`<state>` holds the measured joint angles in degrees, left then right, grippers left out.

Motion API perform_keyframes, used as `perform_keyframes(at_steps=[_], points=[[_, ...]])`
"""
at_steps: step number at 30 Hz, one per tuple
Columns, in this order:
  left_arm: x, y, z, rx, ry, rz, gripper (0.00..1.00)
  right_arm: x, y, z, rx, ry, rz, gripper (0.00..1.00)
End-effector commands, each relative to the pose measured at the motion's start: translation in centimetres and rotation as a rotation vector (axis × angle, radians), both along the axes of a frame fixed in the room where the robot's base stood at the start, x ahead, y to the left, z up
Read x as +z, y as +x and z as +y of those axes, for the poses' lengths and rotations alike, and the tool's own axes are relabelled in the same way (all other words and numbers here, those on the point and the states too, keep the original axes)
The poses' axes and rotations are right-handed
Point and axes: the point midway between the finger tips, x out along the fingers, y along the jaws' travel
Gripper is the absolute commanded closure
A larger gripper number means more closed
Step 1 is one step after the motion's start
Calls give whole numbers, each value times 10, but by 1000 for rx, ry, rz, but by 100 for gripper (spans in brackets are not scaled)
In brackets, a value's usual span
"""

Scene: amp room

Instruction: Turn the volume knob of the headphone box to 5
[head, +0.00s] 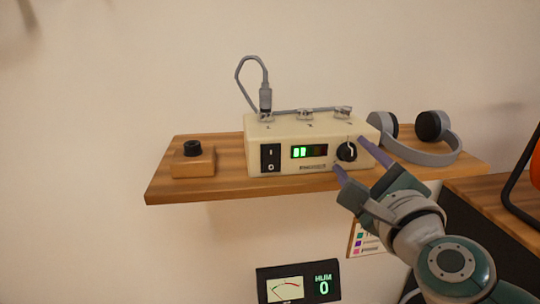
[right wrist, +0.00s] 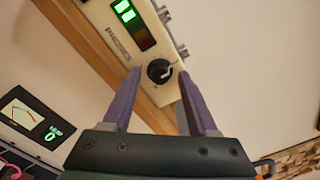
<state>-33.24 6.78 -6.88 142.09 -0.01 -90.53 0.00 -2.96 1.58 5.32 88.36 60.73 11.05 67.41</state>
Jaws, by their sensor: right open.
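The cream headphone box (head: 262,131) stands on a wooden wall shelf, with a switch on its left front and a small display (head: 309,152) showing lit green bars. Its black volume knob (head: 347,151) is at the right of the front face, with a white pointer mark. The knob also shows in the right wrist view (right wrist: 160,72). My right gripper (head: 350,154) is open, its two purple fingers reaching toward the front face on either side of the knob. In the wrist view the fingertips (right wrist: 158,73) flank the knob with gaps; contact is not visible. My left gripper is not in view.
Grey headphones (head: 437,158) lie on the shelf (head: 223,187) right of the box. A small wooden block with a black button (head: 193,160) sits at the left. A cable plugs into the box top. A HUM meter (head: 298,283) reading 0 is below.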

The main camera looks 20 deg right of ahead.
Motion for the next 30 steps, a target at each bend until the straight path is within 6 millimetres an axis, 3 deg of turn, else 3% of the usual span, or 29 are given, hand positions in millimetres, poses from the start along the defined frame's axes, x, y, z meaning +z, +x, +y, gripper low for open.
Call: perform_keyframes(at_steps=[5, 15, 21, 30], points=[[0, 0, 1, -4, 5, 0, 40, -1, -7, 2, 1, 0, 1, 41], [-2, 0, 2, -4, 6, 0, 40, -4, -65, 17, 1, 0, 3, 41], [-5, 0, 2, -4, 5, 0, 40, -3, -90, 24, 1, -2, 1, 41], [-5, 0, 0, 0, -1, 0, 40, -2, -96, 26, 0, 0, 0, 41]])
